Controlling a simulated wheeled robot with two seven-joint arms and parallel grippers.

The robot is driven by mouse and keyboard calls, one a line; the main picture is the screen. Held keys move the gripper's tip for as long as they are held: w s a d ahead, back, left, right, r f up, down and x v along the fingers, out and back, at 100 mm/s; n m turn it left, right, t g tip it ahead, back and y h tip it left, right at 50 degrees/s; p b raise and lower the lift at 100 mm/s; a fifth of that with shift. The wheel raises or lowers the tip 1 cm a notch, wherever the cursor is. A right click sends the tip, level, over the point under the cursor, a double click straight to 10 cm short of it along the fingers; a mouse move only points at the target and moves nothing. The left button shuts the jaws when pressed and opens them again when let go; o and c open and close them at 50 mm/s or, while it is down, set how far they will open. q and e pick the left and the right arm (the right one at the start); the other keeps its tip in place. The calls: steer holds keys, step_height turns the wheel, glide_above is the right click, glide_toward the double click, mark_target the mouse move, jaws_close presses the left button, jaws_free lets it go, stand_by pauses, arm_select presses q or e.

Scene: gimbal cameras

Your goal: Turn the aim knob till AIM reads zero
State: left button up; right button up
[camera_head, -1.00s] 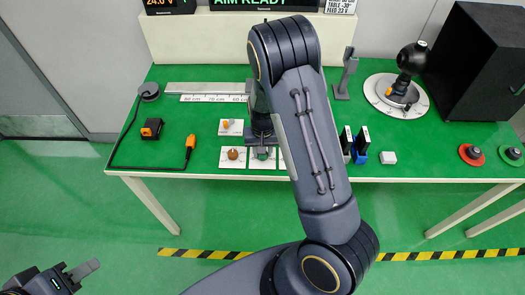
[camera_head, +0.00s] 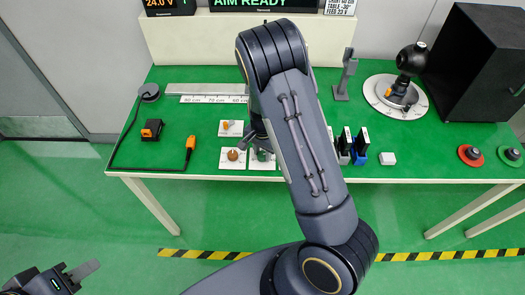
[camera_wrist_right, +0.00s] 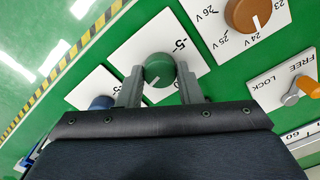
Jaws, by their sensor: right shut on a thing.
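A green round knob (camera_wrist_right: 158,68) with a white pointer line sits on a white plate whose visible marks include -5. My right gripper (camera_wrist_right: 161,80) is shut on this knob, one finger on each side. In the head view the green knob (camera_head: 263,155) is partly hidden by my right gripper (camera_head: 259,147) and arm. The display (camera_head: 247,3) at the back reads AIM READY; no AIM number is readable. My left gripper (camera_head: 82,271) is low at the left, away from the table, and its opening is unclear.
A brown knob (camera_wrist_right: 248,14) with volt marks and an orange FREE/LOCK lever (camera_wrist_right: 297,92) are close by. A blue knob (camera_wrist_right: 101,103) is on the other side. A turntable (camera_head: 374,96) and black box (camera_head: 480,70) stand at the right. A cable with an orange plug (camera_head: 190,143) lies left.

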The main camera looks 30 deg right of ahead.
mark_target(262, 155)
stand_by(0.4)
steer(key=o, duration=1)
step_height(262, 155, up, 8)
steer(key=shift+f, duration=0.25)
steer(key=shift+r, duration=0.15)
